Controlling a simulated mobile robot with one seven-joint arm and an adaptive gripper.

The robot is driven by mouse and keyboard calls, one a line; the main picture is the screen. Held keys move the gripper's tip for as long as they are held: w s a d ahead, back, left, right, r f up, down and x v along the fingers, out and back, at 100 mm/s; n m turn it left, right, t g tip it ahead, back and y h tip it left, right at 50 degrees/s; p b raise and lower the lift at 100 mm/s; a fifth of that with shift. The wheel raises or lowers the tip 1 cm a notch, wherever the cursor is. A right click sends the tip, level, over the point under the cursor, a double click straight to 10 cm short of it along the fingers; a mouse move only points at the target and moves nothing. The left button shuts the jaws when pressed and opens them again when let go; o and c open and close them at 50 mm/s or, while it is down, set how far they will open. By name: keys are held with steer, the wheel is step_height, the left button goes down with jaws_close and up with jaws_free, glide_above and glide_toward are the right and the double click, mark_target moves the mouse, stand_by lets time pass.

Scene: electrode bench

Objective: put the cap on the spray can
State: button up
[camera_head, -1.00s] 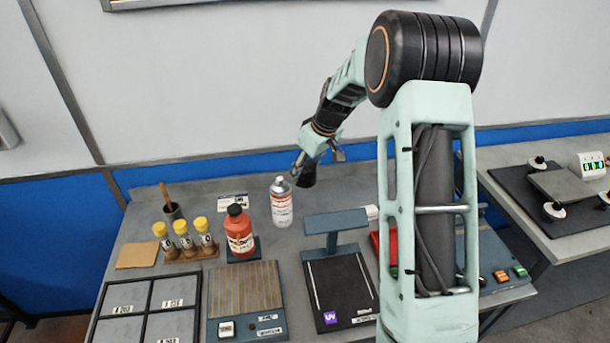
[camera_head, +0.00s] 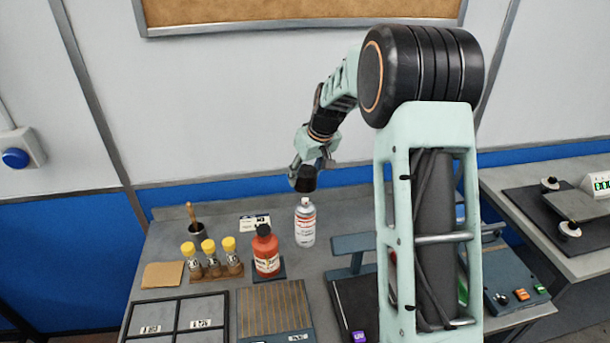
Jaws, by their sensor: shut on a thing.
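The spray can (camera_head: 305,226) stands upright on the bench, white and silver with red lettering and a bare pale nozzle on top. My gripper (camera_head: 306,172) is shut on the dark cap (camera_head: 305,182), which it holds just above the can's top. The cap looks nearly in line with the nozzle, with a small gap showing between them. The far side of the cap and its depth relative to the can cannot be told from this one view.
An orange bottle (camera_head: 266,253) with a dark cap stands left of the can. Several yellow-topped vials (camera_head: 209,256) sit in a wooden rack. A blue-grey lamp stand (camera_head: 352,244) is close on the right.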

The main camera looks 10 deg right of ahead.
mark_target(305, 199)
steer(key=shift+f+b, duration=1.85)
steer(key=shift+f, duration=1.25)
steer(key=shift+f+b, duration=0.2)
steer(key=shift+b, duration=0.55)
stand_by(0.4)
steer(key=o, duration=0.8)
steer(key=shift+o, duration=0.4)
steer(key=o, duration=0.4)
steer(key=shift+o, duration=0.2)
steer(key=shift+r, duration=0.15)
